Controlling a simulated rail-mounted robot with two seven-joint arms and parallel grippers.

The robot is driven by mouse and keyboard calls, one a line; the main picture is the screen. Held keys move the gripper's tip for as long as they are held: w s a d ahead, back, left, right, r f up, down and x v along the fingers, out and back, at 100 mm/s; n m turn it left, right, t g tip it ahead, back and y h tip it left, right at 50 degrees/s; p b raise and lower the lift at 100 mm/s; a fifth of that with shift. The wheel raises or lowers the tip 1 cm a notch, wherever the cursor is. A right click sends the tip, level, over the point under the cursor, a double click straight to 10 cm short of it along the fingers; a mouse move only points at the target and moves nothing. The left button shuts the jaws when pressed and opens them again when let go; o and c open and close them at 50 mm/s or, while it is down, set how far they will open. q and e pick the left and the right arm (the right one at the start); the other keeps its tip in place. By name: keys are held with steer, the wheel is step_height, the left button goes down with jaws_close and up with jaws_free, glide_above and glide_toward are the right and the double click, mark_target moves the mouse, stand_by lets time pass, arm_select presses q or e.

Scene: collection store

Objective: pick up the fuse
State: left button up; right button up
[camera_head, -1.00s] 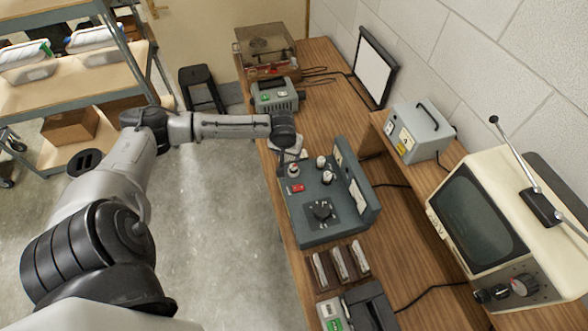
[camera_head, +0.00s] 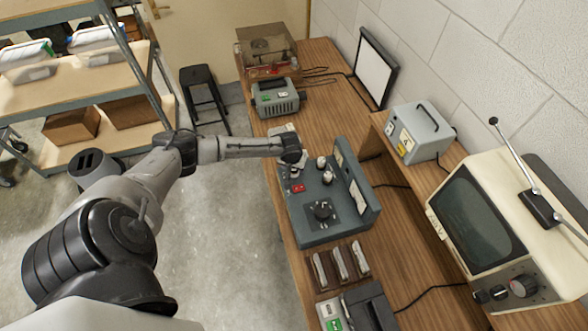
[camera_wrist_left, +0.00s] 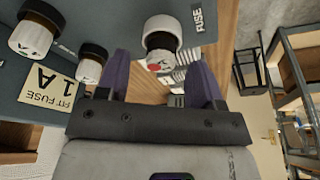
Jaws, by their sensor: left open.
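A dark blue-grey instrument box (camera_head: 310,228) stands on the wooden desk. In the left wrist view, a black-collared white cap with a red dot (camera_wrist_left: 160,42) stands on its panel by the word FUSE. My open left gripper (camera_wrist_left: 161,85) has its two purple fingers on either side of the cap in that picture; I cannot tell whether they touch it. Pale striped pieces (camera_wrist_left: 182,62) show behind the cap over the desk; I cannot tell whether one is the fuse. In the head view, the left gripper (camera_head: 294,170) is over the box's far left corner, its fingers mostly hidden.
Two similar knobs (camera_wrist_left: 89,63) (camera_wrist_left: 38,30) and a "FIT FUSE 1A" plate (camera_wrist_left: 46,84) are beside the gripper. A pale object (camera_head: 282,129) lies behind the box. A grey-green device (camera_head: 276,97) stands farther back, and a monitor (camera_head: 470,222) at the right.

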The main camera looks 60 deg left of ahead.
arm_select(q)
steer(key=shift+x, duration=0.9)
steer(key=shift+c, duration=0.2)
steer(key=c, duration=0.9)
steer(key=shift+c, duration=0.2)
steer(key=shift+r, duration=0.15)
